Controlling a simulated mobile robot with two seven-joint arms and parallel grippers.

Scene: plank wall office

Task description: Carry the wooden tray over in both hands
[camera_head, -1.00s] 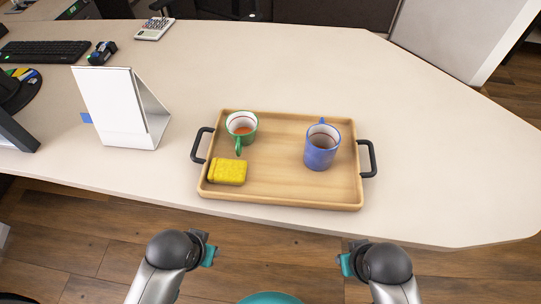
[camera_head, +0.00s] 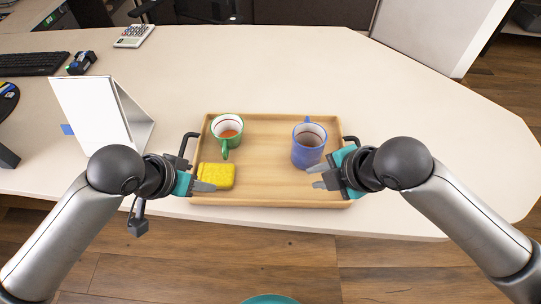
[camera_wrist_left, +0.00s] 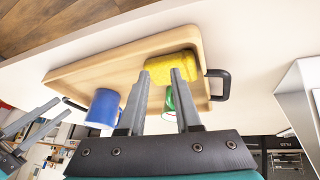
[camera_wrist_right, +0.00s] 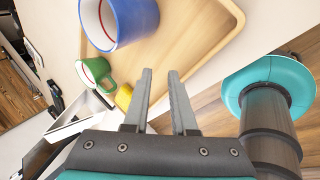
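The wooden tray (camera_head: 270,200) lies on the desk near its front edge, with a black handle at each short end. On it are a green mug (camera_head: 227,128) with reddish-brown contents, a blue mug (camera_head: 308,148) and a yellow block (camera_head: 216,176). My left gripper (camera_head: 207,185) is over the tray's left end beside the yellow block, in front of the left handle (camera_head: 187,145). My right gripper (camera_head: 318,178) is over the right end, below the blue mug; the right handle (camera_head: 351,140) is partly hidden behind it. Both wrist views show fingers apart with nothing between them (camera_wrist_left: 158,100) (camera_wrist_right: 160,100).
A white tent-shaped stand (camera_head: 95,112) is close to the tray's left side. A keyboard (camera_head: 30,64), a small black device (camera_head: 82,62) and a calculator (camera_head: 134,36) lie further back. The desk (camera_head: 430,130) is clear to the right and behind the tray.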

